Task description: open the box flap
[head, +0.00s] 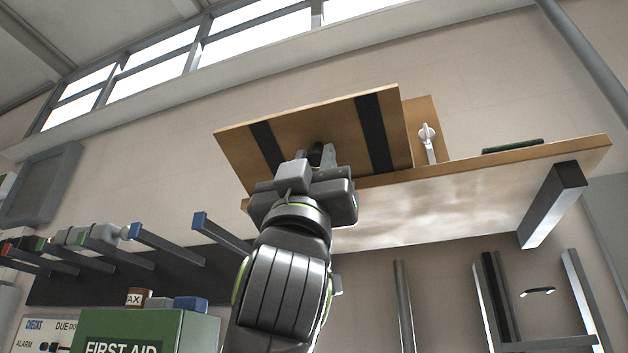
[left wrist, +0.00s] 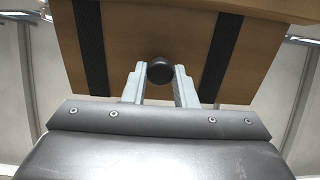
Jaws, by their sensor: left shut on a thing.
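The box flap (head: 337,122) is a flat wooden panel with two dark vertical strips, tilted, above the shelf in the head view. It also shows in the left wrist view (left wrist: 155,35). A round black knob (left wrist: 160,72) sits on the flap between the strips. My left gripper (head: 314,158) is shut on the knob, with one finger on each side of it in the left wrist view. Part of the wooden box (head: 423,112) shows behind the flap at its right. The inside of the box is hidden. My right gripper is not in view.
The box stands on a wall shelf (head: 470,200) with a dark bracket (head: 553,205). A white handle-like part (head: 428,143) and a green item (head: 512,146) are right of the flap. Wall pegs (head: 165,245) and a green first aid box (head: 145,330) are at lower left.

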